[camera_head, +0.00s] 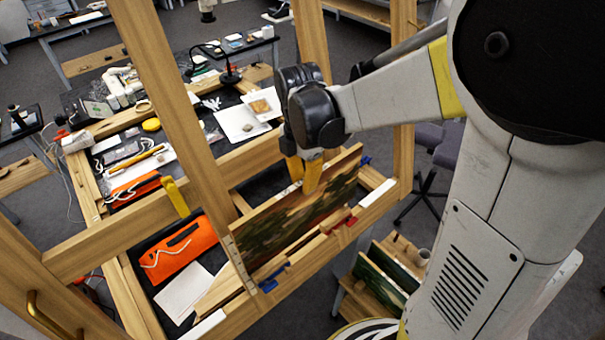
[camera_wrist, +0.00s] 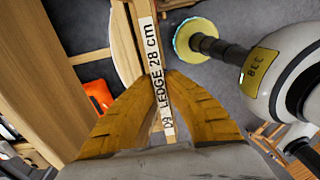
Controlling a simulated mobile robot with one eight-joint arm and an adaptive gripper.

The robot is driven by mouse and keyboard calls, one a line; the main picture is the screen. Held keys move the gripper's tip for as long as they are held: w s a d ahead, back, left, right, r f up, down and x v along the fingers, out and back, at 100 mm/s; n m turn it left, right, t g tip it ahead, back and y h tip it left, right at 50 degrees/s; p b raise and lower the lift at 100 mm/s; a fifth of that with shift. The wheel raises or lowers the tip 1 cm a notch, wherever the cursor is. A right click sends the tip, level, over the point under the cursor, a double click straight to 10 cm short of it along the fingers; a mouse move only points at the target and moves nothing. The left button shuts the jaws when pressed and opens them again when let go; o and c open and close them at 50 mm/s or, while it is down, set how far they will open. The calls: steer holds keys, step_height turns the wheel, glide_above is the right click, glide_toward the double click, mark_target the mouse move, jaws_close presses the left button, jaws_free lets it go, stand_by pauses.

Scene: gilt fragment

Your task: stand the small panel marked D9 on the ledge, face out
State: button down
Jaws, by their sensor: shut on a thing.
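The D9 panel (camera_head: 300,218) is a dark green and brown landscape in the head view, its painted face toward the lower right. A white label on its edge, reading "D9 LEDGE 28 cm", shows in the wrist view (camera_wrist: 157,75). My gripper (camera_head: 304,172) is shut on the panel's upper edge, its yellow fingers on either side in the wrist view (camera_wrist: 160,90). The panel stands nearly upright along the wooden easel's ledge (camera_head: 378,193). I cannot tell whether its lower edge touches the ledge. The fingers hide part of its top.
Blue and red clips (camera_head: 343,224) sit along the ledge. Wooden easel posts (camera_head: 170,90) rise on both sides. Several other panels (camera_head: 385,275) stand in a low rack at lower right. Behind is a cluttered table with an orange pouch (camera_head: 180,250) and a lamp (camera_head: 230,75).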

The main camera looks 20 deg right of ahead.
steer(key=shift+w+a+f+b, duration=0.1)
steer(key=shift+w+f+b, duration=0.2)
steer(key=shift+f+b, duration=0.45)
steer(key=shift+w+a+f+b, duration=0.1)
steer(key=shift+w+f+b, duration=0.15)
steer(key=shift+f+b, duration=0.5)
steer(key=shift+w+a+f+b, duration=0.1)
steer(key=shift+w+f+b, duration=0.2)
steer(key=shift+f+b, duration=0.45)
steer(key=shift+f, duration=0.2)
steer(key=c, duration=1.5)
jaws_free()
